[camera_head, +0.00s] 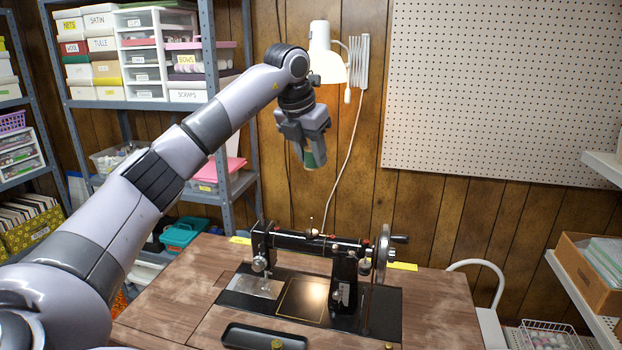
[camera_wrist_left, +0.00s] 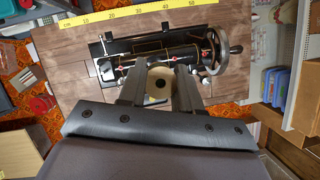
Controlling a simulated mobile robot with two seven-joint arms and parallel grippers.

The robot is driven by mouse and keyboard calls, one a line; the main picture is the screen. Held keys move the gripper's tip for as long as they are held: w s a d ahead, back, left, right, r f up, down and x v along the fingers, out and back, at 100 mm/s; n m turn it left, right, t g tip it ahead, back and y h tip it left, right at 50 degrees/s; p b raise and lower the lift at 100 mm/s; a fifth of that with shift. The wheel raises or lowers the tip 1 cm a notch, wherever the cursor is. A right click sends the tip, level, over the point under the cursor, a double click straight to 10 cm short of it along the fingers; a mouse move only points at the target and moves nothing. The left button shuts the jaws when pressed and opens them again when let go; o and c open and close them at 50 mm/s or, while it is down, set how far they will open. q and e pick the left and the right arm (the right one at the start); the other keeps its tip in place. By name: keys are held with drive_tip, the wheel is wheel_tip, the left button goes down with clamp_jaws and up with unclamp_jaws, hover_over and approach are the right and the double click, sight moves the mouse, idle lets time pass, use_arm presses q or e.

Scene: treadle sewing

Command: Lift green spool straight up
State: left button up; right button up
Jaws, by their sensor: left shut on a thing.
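The green spool (camera_head: 309,158) is between the fingers of my left gripper (camera_head: 312,150), held well above the sewing table in the head view. In the left wrist view my left gripper (camera_wrist_left: 160,88) is shut on the spool (camera_wrist_left: 159,72), whose pale round end with a dark centre hole faces the camera. Much of the spool's side is hidden by the fingers. My right gripper is in neither view.
A black sewing machine (camera_head: 325,252) with a handwheel stands on the wooden table (camera_head: 180,285) below. A black tray (camera_head: 262,337) lies at the front. A white wall lamp (camera_head: 325,55) is just behind the gripper, and grey shelving (camera_head: 215,85) stands left.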

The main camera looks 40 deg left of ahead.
use_arm(q)
wheel_tip(320, 180, up, 10)
drive_tip(key=p, duration=0.5)
drive_tip(key=shift+f, duration=0.15)
idle(0.4)
drive_tip(key=shift+d+f, duration=0.1)
